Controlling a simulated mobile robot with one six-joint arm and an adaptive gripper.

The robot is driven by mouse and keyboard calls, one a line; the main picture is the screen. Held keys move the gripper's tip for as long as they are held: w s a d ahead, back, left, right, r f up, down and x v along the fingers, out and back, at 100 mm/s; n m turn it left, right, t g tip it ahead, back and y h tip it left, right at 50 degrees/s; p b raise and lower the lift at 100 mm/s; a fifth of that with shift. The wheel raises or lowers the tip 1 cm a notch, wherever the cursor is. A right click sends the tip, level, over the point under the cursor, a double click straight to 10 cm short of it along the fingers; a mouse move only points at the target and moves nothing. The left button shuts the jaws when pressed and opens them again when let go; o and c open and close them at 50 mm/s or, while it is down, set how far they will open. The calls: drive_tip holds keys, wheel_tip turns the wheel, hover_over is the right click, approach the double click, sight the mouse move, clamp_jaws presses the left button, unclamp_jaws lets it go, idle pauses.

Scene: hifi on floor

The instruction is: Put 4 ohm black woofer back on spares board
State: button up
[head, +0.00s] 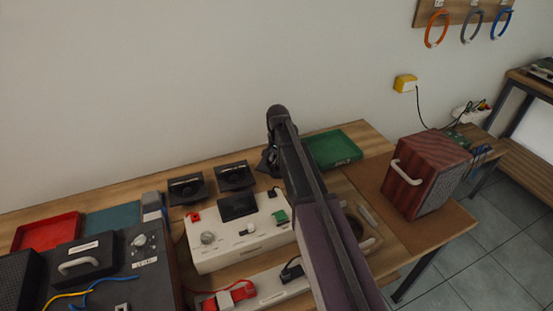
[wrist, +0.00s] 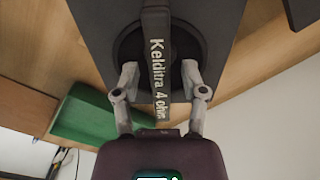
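The black woofer (wrist: 97,40) fills the upper middle of the wrist view: a dark square plate, a round cone and a strap-like handle with pale lettering that reads roughly "Kelditra 4 ohm". My gripper (wrist: 160,70) has one finger on each side of the handle, with a visible gap on the right; it looks open around it. In the head view my arm covers most of the gripper, and a dark shape (head: 268,161) shows beside it. Two other black speaker units (head: 187,190) and (head: 235,177) stand to its left. I cannot tell which surface is the spares board.
A green tray (head: 333,148) lies right of my arm; it also shows in the wrist view (wrist: 92,117). A white control box (head: 215,257), a wooden speaker cabinet (head: 425,172), a red tray (head: 47,232) and a dark amplifier (head: 125,268) crowd the bench. Bare wood shows at the right (head: 440,228).

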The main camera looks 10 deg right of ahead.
drive_tip(key=shift+r, duration=0.2)
wheel_tip(320, 180, up, 12)
drive_tip(key=p, duration=1.2)
drive_tip(key=shift+f, duration=0.1)
idle(0.8)
drive_tip(key=s+n, duration=0.6)
drive_tip(key=s, duration=1.8)
drive_tip(key=shift+n, duration=0.4)
drive_tip(key=shift+a, duration=0.1)
